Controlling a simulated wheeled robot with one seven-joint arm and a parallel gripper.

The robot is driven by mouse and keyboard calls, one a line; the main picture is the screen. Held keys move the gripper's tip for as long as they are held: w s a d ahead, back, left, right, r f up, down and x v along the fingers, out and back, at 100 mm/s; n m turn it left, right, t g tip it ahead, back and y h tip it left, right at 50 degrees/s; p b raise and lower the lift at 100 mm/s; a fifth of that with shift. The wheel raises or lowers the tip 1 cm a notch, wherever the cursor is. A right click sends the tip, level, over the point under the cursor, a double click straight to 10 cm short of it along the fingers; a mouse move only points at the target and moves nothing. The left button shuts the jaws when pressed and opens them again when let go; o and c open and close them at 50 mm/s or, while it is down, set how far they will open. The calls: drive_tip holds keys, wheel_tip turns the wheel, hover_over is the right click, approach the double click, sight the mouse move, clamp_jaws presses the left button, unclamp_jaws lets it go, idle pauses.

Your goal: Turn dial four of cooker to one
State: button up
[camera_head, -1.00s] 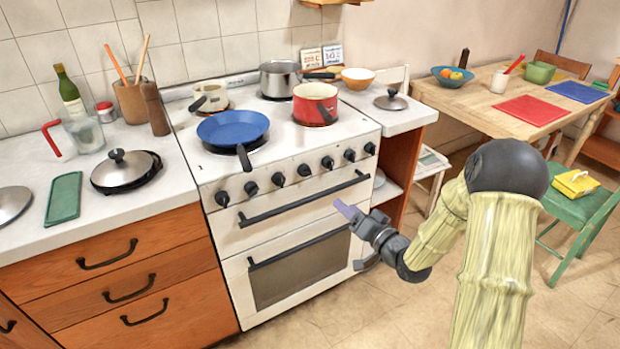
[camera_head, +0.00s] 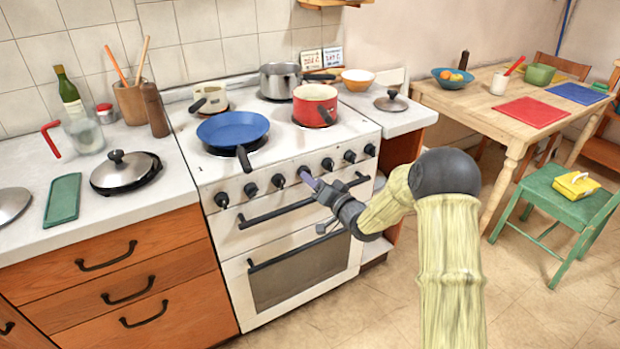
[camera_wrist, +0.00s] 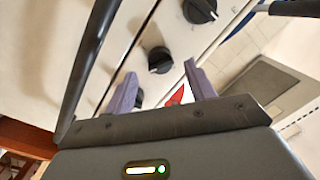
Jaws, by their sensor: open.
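The cooker (camera_head: 225,235) is white, with a row of several black dials along its front. The fourth dial from the left (camera_head: 304,171) is partly hidden behind the tips of my gripper (camera_head: 311,181). In the wrist view my gripper (camera_wrist: 160,70) is open and empty, with its two purple-grey fingers apart. A black dial (camera_wrist: 159,60) shows between the fingertips there, and another dial (camera_wrist: 200,10) lies beyond it. I cannot tell whether a finger touches the dial. The setting of the fourth dial cannot be read.
A long black handle (camera_head: 262,218) runs just below the dials; a dark bar (camera_wrist: 90,60) passes left of the fingers.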

drive_tip(key=shift+x, duration=1.5)
drive_tip(key=shift+c, duration=0.4)
drive_tip(key=c, duration=0.9)
drive_tip(key=shift+o, duration=0.2)
drive_tip(key=shift+f+n+b, duration=0.1)
drive_tip(key=shift+n+b, duration=0.2)
drive_tip(key=n+b, duration=0.3)
drive_tip(key=n, duration=0.2)
drive_tip(key=shift+h, duration=0.3)
drive_tip(key=n+b, duration=0.2)
drive_tip(key=n, duration=0.1)
drive_tip(key=shift+n+h+b, duration=0.3)
drive_tip(key=shift+n+b, duration=0.8)
drive_tip(key=shift+n, duration=0.3)
